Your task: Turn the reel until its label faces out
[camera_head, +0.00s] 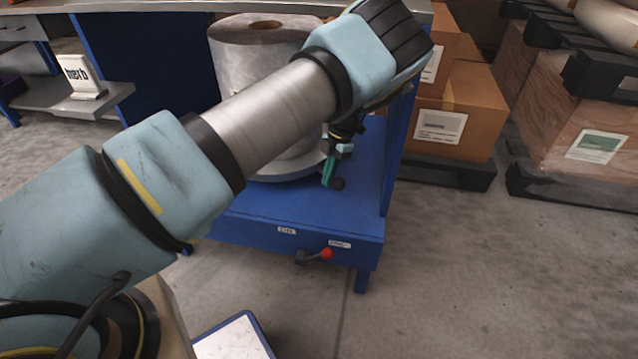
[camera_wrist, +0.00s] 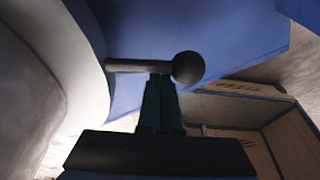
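The reel (camera_head: 240,62) is a large grey wrapped roll with a brown core, upright on a pale round turntable (camera_head: 268,178) on a blue stand. My arm crosses in front of much of it. No label shows on its visible side. A short dark handle with a ball end (camera_head: 337,184) sticks out from the turntable's edge; it also shows in the wrist view (camera_wrist: 188,68). My gripper (camera_head: 331,167) has its teal fingers close together, tips at the handle rod (camera_wrist: 138,66), beside the ball. I cannot tell whether the rod is between them.
A red-knobbed lever (camera_head: 326,254) is on the stand's front. A blue post (camera_head: 397,150) rises at its right corner. Cartons (camera_head: 460,115) on dark pallets stand to the right. A blue-edged white panel (camera_head: 232,340) is low in front. Floor at right front is clear.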

